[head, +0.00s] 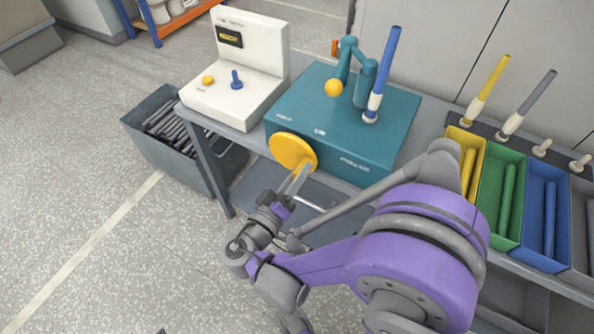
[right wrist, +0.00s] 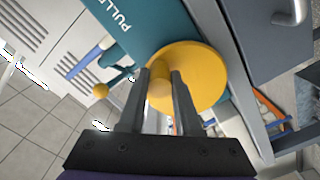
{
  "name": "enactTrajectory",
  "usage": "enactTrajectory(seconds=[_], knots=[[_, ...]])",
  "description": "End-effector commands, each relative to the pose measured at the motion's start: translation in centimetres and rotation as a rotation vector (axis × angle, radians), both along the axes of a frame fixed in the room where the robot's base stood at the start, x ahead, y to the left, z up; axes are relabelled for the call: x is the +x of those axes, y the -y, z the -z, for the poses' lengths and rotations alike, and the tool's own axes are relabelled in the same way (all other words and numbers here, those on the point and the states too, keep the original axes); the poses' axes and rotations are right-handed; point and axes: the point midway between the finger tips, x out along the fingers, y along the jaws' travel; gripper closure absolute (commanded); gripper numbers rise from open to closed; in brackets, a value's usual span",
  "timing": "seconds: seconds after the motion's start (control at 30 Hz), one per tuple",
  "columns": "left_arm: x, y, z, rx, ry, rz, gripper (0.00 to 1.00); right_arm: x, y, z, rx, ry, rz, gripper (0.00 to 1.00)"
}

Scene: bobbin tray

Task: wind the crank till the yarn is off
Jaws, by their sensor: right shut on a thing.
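The crank is a yellow disc (head: 290,151) on the front of a teal winder box (head: 335,112). My right gripper (head: 304,172) is at the disc's lower right in the head view. In the right wrist view its fingers (right wrist: 163,76) are shut on the crank's yellow handle (right wrist: 160,92), with the disc (right wrist: 200,72) behind. On top of the box a blue bobbin (head: 387,60) stands slightly tilted, with a pale band near its foot. Beside it is a teal arm (head: 347,60) with a yellow ball (head: 333,88). How much yarn remains I cannot tell. My left gripper is out of view.
A white console (head: 232,100) with a blue lever and yellow button stands left of the winder. Yellow (head: 453,133), green (head: 488,212) and blue (head: 530,240) bins hold rods at right. Pegs behind carry yellow and grey bobbins. A grey bin (head: 140,120) stands at left.

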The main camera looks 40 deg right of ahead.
Motion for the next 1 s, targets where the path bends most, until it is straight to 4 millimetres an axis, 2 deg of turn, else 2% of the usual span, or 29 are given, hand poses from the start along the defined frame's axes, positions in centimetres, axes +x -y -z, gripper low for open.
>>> enactTrajectory(seconds=[0.27, 0.7, 0.73, 0.87, 1.0], knots=[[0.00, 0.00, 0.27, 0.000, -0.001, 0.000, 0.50, -0.07, 0.02, 0.36, 0.026, 0.063, 0.000, 1.00], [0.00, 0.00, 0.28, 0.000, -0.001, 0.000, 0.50, -0.07, 0.02, 0.37, 0.029, 0.071, 0.000, 1.00], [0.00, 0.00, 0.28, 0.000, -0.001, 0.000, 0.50, -0.07, 0.02, 0.37, 0.029, 0.071, 0.000, 0.64], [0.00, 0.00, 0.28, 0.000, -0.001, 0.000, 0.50, -0.07, 0.02, 0.37, 0.029, 0.070, 0.000, 0.41], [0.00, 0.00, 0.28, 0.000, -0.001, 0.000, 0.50, -0.07, 0.02, 0.37, 0.029, 0.070, 0.000, 0.38]])
